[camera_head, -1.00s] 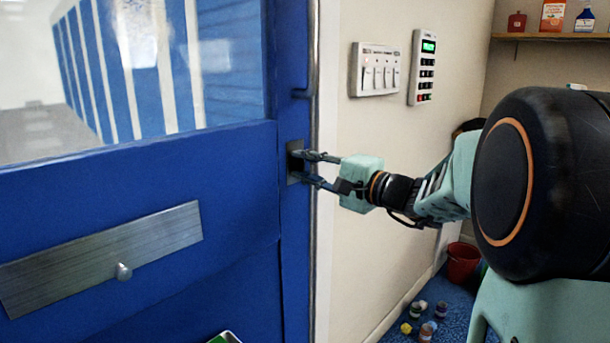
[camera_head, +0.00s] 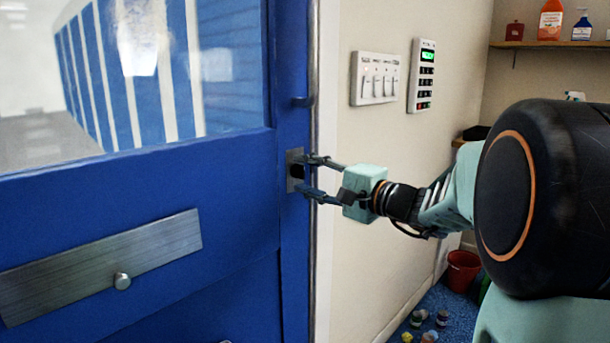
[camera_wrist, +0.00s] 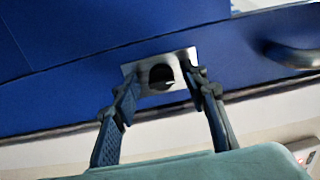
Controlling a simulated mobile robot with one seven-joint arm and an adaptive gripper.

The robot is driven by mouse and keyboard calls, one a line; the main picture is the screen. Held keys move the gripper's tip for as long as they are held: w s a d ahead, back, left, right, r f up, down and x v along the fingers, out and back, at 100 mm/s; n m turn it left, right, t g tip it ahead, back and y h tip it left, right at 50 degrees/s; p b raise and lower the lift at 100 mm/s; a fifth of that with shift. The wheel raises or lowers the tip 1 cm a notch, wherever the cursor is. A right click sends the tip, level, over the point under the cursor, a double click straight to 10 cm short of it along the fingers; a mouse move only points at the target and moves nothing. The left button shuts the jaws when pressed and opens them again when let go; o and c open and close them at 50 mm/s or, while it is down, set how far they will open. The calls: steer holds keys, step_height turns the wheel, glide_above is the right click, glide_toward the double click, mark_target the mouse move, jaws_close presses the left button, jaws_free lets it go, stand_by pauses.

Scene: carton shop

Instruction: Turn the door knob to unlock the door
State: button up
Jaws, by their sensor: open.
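A blue door (camera_head: 200,175) with a window fills the left of the head view. A small metal plate with a dark round knob (camera_head: 297,171) sits near the door's right edge. The knob (camera_wrist: 161,76) also shows in the wrist view, centred between my fingers. My gripper (camera_head: 306,175) is open, its two fingertips above and below the knob in the head view, close to the plate. In the wrist view my gripper (camera_wrist: 160,92) has one finger on each side of the knob, with a gap visible. I cannot tell whether either fingertip touches the plate.
A metal handle (camera_wrist: 292,55) is on the door near the plate. A switch panel (camera_head: 375,78) and a keypad (camera_head: 421,75) are on the wall to the right. A red bucket (camera_head: 462,270) and several small jars (camera_head: 430,325) are on the floor.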

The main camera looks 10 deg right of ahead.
steer(key=v, duration=1.1)
steer(key=shift+s+d, duration=0.1)
